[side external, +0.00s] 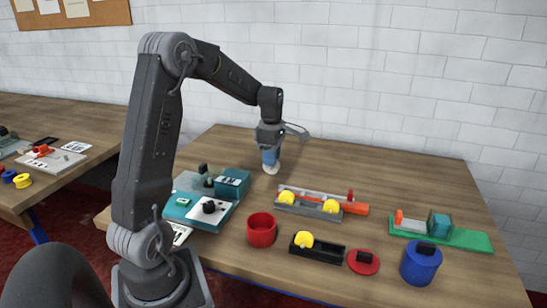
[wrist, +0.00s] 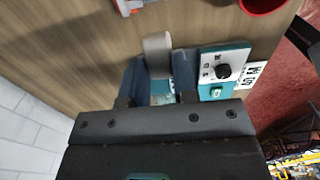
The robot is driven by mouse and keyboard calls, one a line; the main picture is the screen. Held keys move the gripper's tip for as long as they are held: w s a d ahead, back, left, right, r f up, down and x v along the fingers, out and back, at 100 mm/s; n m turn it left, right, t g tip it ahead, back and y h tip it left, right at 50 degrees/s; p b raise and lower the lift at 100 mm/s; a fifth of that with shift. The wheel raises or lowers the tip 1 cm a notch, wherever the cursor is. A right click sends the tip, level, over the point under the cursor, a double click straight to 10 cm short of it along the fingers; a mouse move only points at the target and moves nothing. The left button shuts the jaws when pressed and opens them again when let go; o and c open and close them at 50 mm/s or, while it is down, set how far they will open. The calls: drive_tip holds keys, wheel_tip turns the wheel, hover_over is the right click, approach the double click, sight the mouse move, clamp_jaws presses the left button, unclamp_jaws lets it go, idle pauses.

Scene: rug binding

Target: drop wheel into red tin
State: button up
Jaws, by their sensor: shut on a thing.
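My gripper (side external: 269,155) is shut on a pale off-white round piece, the wheel (side external: 271,168), and holds it at the back of the table. Its blue fingers also show in the wrist view (wrist: 159,72), with the wheel (wrist: 157,42) edge-on between them. The red tin (side external: 262,230) stands upright near the front of the table, apart from my gripper and nearer the camera. Part of the tin's rim shows at the top right of the wrist view (wrist: 262,6). The tin's floor is mostly hidden in both views.
A teal machine with a dial (side external: 210,208) stands left of the tin. A grey rack with yellow discs (side external: 312,204) lies to its right. A black tray (side external: 322,252), a red disc (side external: 363,263) and a blue pot (side external: 421,263) stand further right.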

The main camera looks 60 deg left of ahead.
drive_tip(key=s+d+r, duration=0.3)
drive_tip(key=s+d, duration=0.6)
drive_tip(key=d, duration=0.5)
drive_tip(key=shift+a+f, duration=0.1)
drive_tip(key=shift+f, duration=2.6)
drive_tip(key=o, duration=1)
drive_tip(key=shift+r, duration=0.1)
wheel_tip(320, 180, up, 14)
